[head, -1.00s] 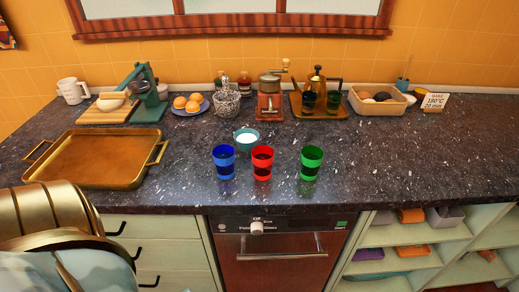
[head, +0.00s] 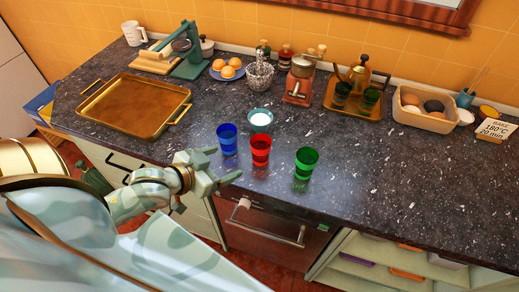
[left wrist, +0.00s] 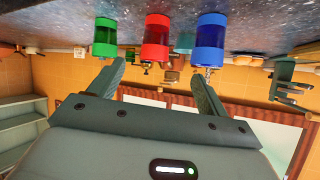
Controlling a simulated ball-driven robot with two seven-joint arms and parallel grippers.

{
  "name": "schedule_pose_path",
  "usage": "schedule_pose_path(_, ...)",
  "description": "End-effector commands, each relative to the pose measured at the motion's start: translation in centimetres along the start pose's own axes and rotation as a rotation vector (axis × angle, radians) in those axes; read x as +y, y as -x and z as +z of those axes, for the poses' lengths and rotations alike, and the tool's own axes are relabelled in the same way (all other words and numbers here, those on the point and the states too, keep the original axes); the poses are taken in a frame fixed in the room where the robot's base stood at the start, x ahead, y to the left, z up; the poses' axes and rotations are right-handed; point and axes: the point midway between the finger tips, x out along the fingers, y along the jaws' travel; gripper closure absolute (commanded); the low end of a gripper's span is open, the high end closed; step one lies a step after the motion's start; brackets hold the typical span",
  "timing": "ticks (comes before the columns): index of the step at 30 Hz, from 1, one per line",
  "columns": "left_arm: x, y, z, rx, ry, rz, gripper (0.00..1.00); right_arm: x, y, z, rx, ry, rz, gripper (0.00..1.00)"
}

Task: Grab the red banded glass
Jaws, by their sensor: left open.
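The red glass (head: 261,150) with a dark band stands upright on the dark counter, between the blue banded glass (head: 227,140) and the green banded glass (head: 305,163). My left gripper (head: 222,164) is open and empty at the counter's front edge, just short of the blue and red glasses. In the left wrist view, which is upside down, the red glass (left wrist: 156,36) lies ahead between the two spread fingers (left wrist: 158,64), apart from them. The green glass (left wrist: 105,36) and blue glass (left wrist: 210,36) flank it there. My right gripper is not in view.
A small teal bowl of white contents (head: 260,119) stands just behind the red and blue glasses. A brass tray (head: 130,105) lies at the left. A coffee grinder (head: 299,82) and a tray with pots (head: 352,112) stand behind. The counter right of the green glass is clear.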

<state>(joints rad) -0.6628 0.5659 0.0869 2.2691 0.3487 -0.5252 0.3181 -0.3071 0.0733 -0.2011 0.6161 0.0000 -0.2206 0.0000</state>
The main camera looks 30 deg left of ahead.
Motion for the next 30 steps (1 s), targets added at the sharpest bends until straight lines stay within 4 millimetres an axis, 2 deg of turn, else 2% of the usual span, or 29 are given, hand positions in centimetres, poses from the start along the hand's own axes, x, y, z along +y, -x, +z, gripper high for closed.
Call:
schedule_pose_path(3, -0.6, 0.2, -1.8, 0.072, 0.071, 0.039, 0.23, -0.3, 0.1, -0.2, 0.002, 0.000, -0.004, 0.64)
schedule_pose_path(5, -0.7, -0.3, -2.3, 0.091, 0.090, 0.048, 0.23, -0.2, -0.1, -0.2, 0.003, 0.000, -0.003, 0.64)
schedule_pose_path(8, -0.7, -2.2, -2.6, 0.100, 0.098, 0.051, 0.23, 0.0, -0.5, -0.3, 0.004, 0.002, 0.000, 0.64)
schedule_pose_path(15, -0.3, -8.1, -3.0, 0.097, 0.097, 0.050, 0.23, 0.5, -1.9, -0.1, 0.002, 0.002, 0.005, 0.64)
schedule_pose_path(18, -0.3, -9.7, -3.1, 0.095, 0.097, 0.049, 0.23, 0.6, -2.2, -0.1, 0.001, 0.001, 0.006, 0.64)
schedule_pose_path(25, 0.0, -11.7, -3.2, 0.094, 0.096, 0.050, 0.23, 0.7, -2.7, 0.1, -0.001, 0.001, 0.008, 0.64)
schedule_pose_path(30, 0.3, -14.6, -3.2, 0.094, 0.095, 0.049, 0.23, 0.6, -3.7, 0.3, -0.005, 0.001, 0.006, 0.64)
